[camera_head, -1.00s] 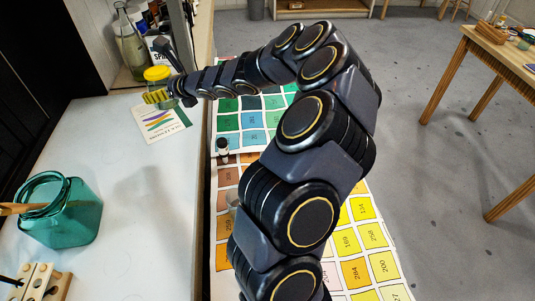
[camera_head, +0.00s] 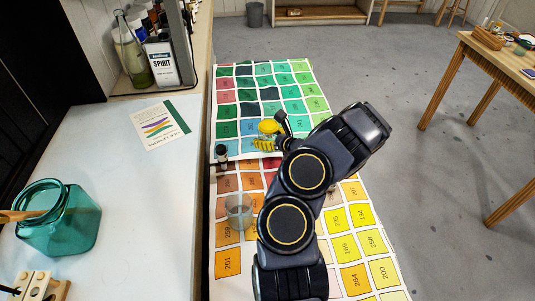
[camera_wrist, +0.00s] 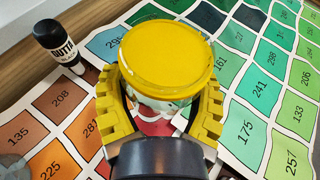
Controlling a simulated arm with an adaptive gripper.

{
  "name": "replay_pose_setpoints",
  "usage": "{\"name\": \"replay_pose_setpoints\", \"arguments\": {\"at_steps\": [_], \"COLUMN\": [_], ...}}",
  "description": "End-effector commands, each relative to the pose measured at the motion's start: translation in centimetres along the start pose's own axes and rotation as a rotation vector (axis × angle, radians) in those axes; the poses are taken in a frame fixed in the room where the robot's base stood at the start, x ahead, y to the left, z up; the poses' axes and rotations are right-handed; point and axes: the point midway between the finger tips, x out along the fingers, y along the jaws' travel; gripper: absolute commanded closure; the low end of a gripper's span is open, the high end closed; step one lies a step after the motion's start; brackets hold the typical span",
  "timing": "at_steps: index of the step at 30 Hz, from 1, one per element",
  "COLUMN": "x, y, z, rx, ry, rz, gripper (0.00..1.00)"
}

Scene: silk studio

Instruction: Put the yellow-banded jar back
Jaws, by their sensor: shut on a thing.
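The jar with a yellow lid (camera_head: 268,127) is in my gripper (camera_head: 267,143), above the colour chart in the head view. In the wrist view the yellow lid (camera_wrist: 167,57) faces the camera, with the glass body just below it. The yellow ridged fingers of my gripper (camera_wrist: 163,110) are shut around the jar's sides, one on each side. Most of the jar's body is hidden by the lid and fingers. I cannot tell whether the jar's base touches the chart.
A small bottle with a black cap (camera_head: 221,153) stands left of the jar, also in the wrist view (camera_wrist: 59,43). A clear cup (camera_head: 239,211) stands nearer on the chart (camera_head: 362,241).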

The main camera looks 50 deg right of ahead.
Motion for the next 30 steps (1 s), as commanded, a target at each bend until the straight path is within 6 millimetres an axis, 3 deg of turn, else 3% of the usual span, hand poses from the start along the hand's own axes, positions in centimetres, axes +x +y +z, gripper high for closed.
{"name": "replay_pose_setpoints", "arguments": {"at_steps": [16,29,30], "x": [2.1,2.5,2.5], "y": [0.1,0.2,0.1], "z": [-5.3,-5.8,-5.8], "rx": [-0.001,0.0,0.0], "ry": [0.003,0.0,0.0], "rz": [0.002,0.002,0.002], "gripper": [0.69,0.69,0.23]}}
